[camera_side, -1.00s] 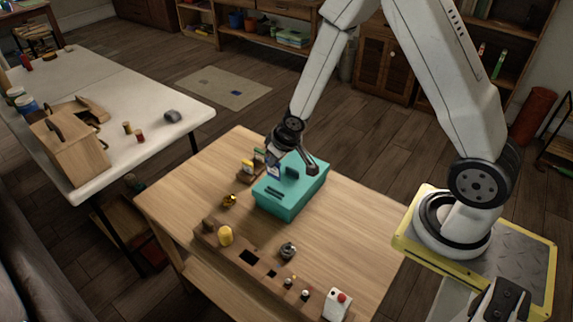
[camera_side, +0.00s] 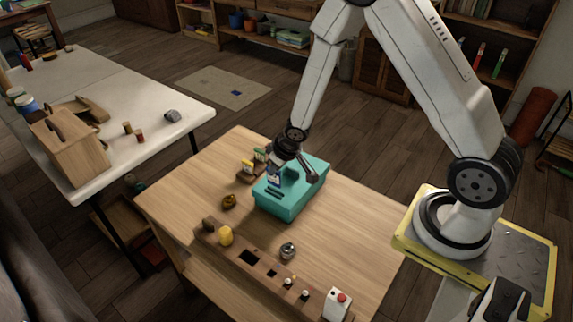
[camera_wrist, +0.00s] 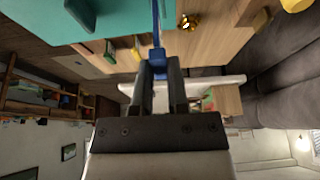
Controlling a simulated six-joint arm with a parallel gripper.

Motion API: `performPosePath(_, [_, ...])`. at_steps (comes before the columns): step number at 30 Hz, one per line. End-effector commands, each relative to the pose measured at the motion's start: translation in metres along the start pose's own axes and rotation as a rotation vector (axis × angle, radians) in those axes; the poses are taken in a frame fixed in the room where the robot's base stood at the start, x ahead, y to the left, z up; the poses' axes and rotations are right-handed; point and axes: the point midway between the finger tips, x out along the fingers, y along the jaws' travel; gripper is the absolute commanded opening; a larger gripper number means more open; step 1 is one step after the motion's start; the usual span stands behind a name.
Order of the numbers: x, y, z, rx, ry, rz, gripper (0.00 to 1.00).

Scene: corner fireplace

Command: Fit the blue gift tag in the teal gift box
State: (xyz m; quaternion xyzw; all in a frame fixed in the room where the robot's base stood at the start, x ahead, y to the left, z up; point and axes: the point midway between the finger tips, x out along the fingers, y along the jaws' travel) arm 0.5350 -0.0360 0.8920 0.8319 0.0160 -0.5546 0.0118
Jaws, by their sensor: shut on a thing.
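The teal gift box (camera_side: 302,194) stands on the wooden table, with dark slots in its lid. My gripper (camera_side: 276,170) is over the left part of the lid, shut on the blue gift tag (camera_side: 274,182). The tag hangs upright with its lower end close to the slots; I cannot tell whether it touches or enters one. In the wrist view, the blue tag (camera_wrist: 156,40) sticks out edge-on from between the fingers of my gripper (camera_wrist: 158,66), beside the teal box (camera_wrist: 45,20).
A small wooden holder with cards (camera_side: 250,172) stands just behind and left of the box. A gold bell (camera_side: 229,201) is to its left. A wooden rack (camera_side: 262,262) with a yellow piece (camera_side: 226,235) lies in front. The table right of the box is clear.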

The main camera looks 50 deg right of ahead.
Motion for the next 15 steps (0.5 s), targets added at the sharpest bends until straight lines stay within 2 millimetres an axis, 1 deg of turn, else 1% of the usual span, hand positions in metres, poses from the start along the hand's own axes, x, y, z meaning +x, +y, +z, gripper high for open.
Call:
performPosePath(9, [0.013,0.000,0.006,0.001,-0.001,0.000,0.00])
performPosePath(15, [0.017,0.000,0.007,0.000,0.000,0.001,0.00])
